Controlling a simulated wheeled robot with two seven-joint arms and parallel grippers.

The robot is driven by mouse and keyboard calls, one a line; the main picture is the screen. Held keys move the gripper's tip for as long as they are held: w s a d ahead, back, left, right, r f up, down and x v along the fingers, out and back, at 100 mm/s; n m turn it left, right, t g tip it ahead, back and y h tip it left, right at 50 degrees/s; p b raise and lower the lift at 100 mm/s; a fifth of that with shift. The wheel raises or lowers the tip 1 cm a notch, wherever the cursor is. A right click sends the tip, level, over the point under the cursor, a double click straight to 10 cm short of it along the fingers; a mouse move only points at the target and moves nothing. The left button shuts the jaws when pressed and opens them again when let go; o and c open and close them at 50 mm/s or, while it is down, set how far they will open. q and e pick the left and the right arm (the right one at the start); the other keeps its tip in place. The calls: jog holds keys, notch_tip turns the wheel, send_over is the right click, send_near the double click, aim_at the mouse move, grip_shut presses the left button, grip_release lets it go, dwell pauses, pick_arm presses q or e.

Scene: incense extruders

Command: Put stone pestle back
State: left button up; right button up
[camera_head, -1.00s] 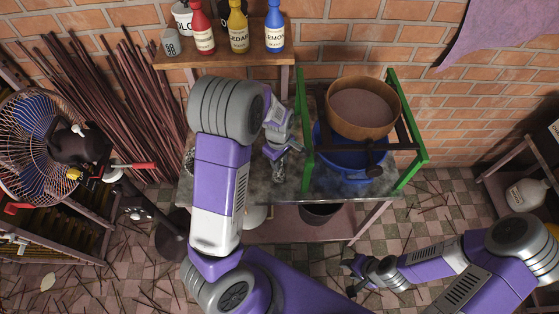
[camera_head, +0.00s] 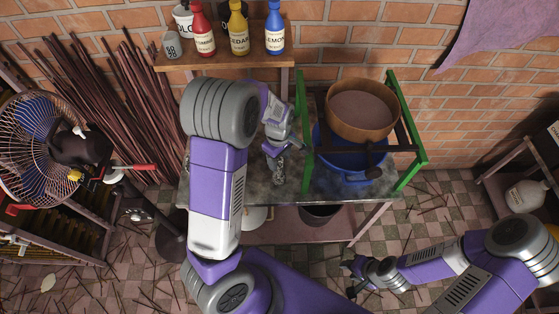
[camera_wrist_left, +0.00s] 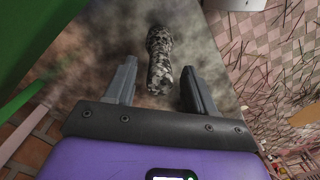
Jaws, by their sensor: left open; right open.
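The speckled grey stone pestle (camera_head: 279,174) is on the dark stone-topped table (camera_head: 330,186), left of the green frame. In the left wrist view the pestle (camera_wrist_left: 158,58) shows ahead of and between the finger lines. I cannot tell surely whether it stands or lies. My left gripper (camera_head: 284,148) is open and empty, just beyond the pestle in the head view; its two fingers (camera_wrist_left: 158,88) are apart in the wrist view. My right gripper (camera_head: 350,277) is open, low over the floor, far from the pestle. My left arm hides the table's left part.
The green frame (camera_head: 413,160) holds a wooden bowl (camera_head: 362,128) above a blue basin (camera_head: 346,178), close right of my left gripper. A shelf (camera_head: 225,59) with bottles is behind. A fan (camera_head: 38,140) and incense sticks (camera_head: 105,110) are at left.

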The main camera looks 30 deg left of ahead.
pick_arm(q)
notch_tip(320, 180, up, 10)
jog(key=shift+a+f+p, duration=0.1)
jog(key=shift+a+p, duration=0.05)
jog(key=shift+p, duration=0.65)
pick_arm(e)
notch_tip(320, 180, up, 2)
